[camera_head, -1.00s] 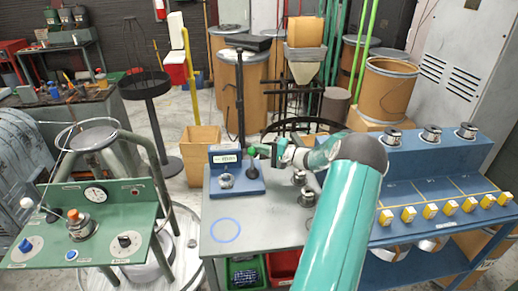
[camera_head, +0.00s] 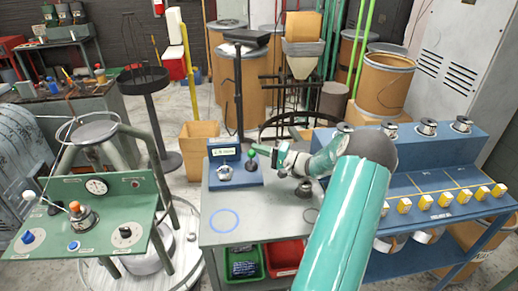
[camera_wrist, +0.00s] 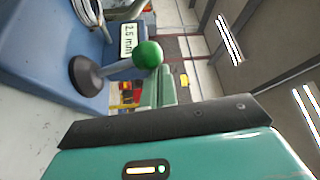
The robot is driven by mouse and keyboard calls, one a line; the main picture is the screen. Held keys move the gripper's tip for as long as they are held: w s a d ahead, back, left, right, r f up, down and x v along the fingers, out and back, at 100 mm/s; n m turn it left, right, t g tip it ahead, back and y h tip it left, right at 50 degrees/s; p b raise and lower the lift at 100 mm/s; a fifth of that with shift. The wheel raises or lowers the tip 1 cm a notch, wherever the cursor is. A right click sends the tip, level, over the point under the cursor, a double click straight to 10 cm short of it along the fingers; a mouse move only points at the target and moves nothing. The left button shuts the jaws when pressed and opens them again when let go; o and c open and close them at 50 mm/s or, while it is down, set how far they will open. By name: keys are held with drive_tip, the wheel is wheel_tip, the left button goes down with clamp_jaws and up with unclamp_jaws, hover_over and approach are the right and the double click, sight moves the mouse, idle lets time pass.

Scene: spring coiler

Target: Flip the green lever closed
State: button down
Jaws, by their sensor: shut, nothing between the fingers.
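The lever has a green ball knob (camera_head: 251,153) and stands on the right part of a blue device (camera_head: 238,178) on the grey table. In the wrist view, the knob (camera_wrist: 148,54) tops a grey shaft rising at a slant from a dark round base (camera_wrist: 85,75). My gripper (camera_head: 263,151) is shut and empty, just right of the knob in the head view. In the wrist view, its teal fingers (camera_wrist: 158,89) point toward the knob and lie very near it; I cannot tell whether they touch. The device's small display (camera_head: 224,151) is lit.
The grey table (camera_head: 270,220) has a printed blue ring (camera_head: 224,221) and a metal part (camera_head: 304,190) under my forearm. A green control panel (camera_head: 90,215) stands left. A blue rack with yellow tags (camera_head: 440,185) stands right. Green and red bins (camera_head: 285,257) sit below.

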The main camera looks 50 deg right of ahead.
drive_tip(key=shift+a, duration=0.1)
idle(0.4)
drive_tip(key=s+a+r, duration=0.9)
drive_tip(key=s+r, duration=0.1)
drive_tip(key=r, duration=0.3)
drive_tip(key=shift+s+a, duration=0.15)
drive_tip(key=shift+s, duration=0.1)
idle(0.4)
